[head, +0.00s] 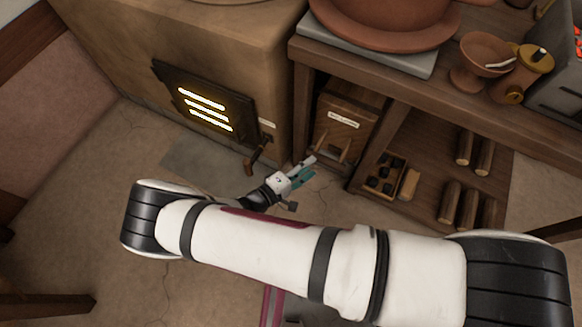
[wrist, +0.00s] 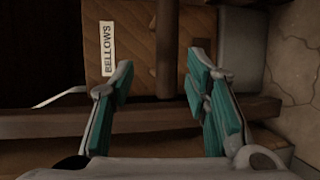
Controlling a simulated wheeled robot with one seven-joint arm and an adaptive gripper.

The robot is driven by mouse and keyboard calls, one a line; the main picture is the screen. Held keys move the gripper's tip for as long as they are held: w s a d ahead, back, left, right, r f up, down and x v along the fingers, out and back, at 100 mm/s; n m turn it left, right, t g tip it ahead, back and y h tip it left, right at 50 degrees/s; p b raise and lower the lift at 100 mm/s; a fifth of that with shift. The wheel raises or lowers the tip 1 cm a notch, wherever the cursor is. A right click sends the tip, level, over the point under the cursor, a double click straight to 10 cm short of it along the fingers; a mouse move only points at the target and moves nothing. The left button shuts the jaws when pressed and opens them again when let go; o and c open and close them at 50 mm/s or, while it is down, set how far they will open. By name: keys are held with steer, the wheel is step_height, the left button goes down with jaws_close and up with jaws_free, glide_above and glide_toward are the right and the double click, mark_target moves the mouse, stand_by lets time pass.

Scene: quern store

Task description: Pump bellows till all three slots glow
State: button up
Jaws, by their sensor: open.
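The stove (head: 235,60) has a dark vent plate (head: 165,75) with three slots (head: 207,103); all three glow bright yellow-white. The wooden bellows (head: 345,110) sit low under the bench to the right of the stove. In the wrist view the bellows (wrist: 140,20) show quilted brown boards and a label reading BELLOWS. A wooden upright bar, the apparent handle (wrist: 167,50), stands out from them. My gripper (head: 308,169) is open and empty in front of the bellows. In the wrist view its teal-padded fingers (wrist: 160,90) are spread to either side of the bar's line, with no clear contact.
The bench (head: 460,95) carries a large clay dish (head: 385,25), a clay goblet (head: 478,62) and a brass canister (head: 528,70). Below it are a box of dark lumps (head: 383,180) and several logs (head: 465,205). A hooked lever (head: 257,158) hangs at the stove's corner.

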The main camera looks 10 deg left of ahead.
steer(key=shift+w+d, duration=0.3)
steer(key=x, duration=1.1)
steer(key=shift+f, duration=0.15)
steer(key=shift+w, duration=0.1)
